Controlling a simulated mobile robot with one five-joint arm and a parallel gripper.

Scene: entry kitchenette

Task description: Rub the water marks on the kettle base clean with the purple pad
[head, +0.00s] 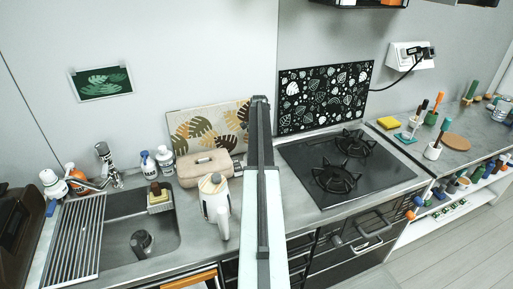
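A white kettle (215,205) with a wooden-looking lid stands upright on the counter, right of the sink and left of my arm. I cannot make out a separate kettle base or any water marks at this size. No purple pad can be made out. A yellow sponge (388,123) lies on the counter at the right, and a small teal item (405,137) lies near it. My arm runs up the middle of the picture and hides part of the counter between the kettle and the stove. No gripper fingers show.
The sink (124,216) has a dark cup (142,243) in it and a sponge caddy (159,202) at its right edge. A black stove (347,168) is right of my arm. Utensil holders crowd the right counter.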

